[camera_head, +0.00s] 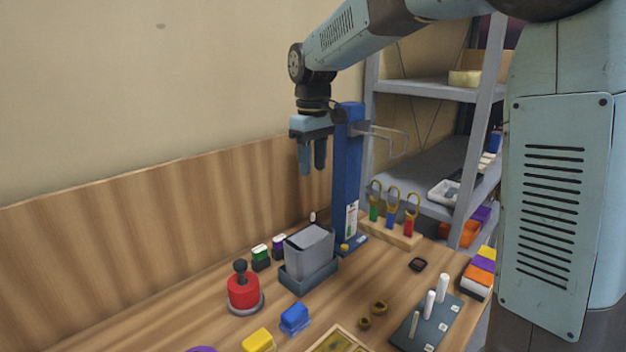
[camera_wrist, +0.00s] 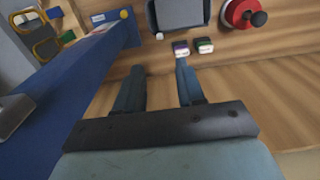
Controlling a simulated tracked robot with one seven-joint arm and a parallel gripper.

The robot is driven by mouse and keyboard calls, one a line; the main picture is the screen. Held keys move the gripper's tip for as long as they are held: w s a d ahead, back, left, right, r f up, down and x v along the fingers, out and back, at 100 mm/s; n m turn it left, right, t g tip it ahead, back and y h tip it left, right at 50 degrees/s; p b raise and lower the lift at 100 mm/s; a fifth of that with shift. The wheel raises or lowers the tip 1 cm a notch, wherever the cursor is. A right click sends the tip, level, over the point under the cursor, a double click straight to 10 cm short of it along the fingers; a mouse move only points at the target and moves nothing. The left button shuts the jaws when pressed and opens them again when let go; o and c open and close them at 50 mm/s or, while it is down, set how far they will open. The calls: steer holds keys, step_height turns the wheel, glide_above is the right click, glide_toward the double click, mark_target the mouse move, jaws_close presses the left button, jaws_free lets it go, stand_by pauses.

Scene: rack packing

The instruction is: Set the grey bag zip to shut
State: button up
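The grey bag (camera_head: 309,252) stands upright in a low blue-grey holder (camera_head: 308,283) on the wooden table. Its zip is too small to make out, so I cannot tell its setting. The wrist view shows part of the grey bag (camera_wrist: 182,12) at the top edge, cut off by the frame. My gripper (camera_head: 313,170) is open and empty, pointing down, well above the table and behind the bag. In the wrist view, the two fingers of my gripper (camera_wrist: 160,66) are apart with only table between them.
A tall blue post (camera_head: 347,175) stands close beside my gripper on the right. A ring rack (camera_head: 391,229) is right.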

mark_target(313, 213)
steer(key=shift+r, duration=0.65)
steer(key=shift+d, duration=0.1)
step_height(313, 213, down, 14)
steer(key=shift+r, duration=0.15)
stand_by(0.5)
steer(key=shift+c, duration=0.2)
jaws_close()
stand_by(1.1)
